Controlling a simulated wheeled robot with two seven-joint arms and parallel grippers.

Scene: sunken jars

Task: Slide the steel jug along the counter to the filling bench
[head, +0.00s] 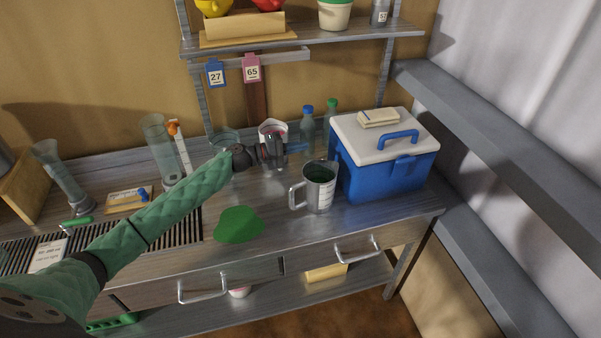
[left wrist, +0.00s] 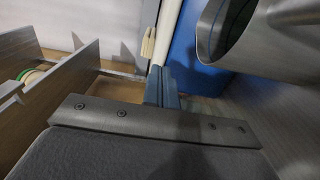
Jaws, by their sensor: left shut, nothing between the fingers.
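The steel jug (head: 319,190) stands upright on the counter (head: 275,205), with its handle to the left and a pale label on its side. Its inside looks dark green. My left gripper (head: 298,147) is shut and empty, a little behind and left of the jug in the head view. In the left wrist view the shut fingers (left wrist: 163,88) point ahead, and the jug (left wrist: 275,40) looms at the upper right, apart from them in the picture. I cannot make out which surface is the filling bench. My right gripper is not in view.
A blue cooler (head: 385,172) with a white lid stands just right of the jug. Bottles (head: 307,130) and glass jars (head: 160,150) stand along the back. A green patch (head: 238,225) lies left of the jug. A slatted drain (head: 175,232) is further left.

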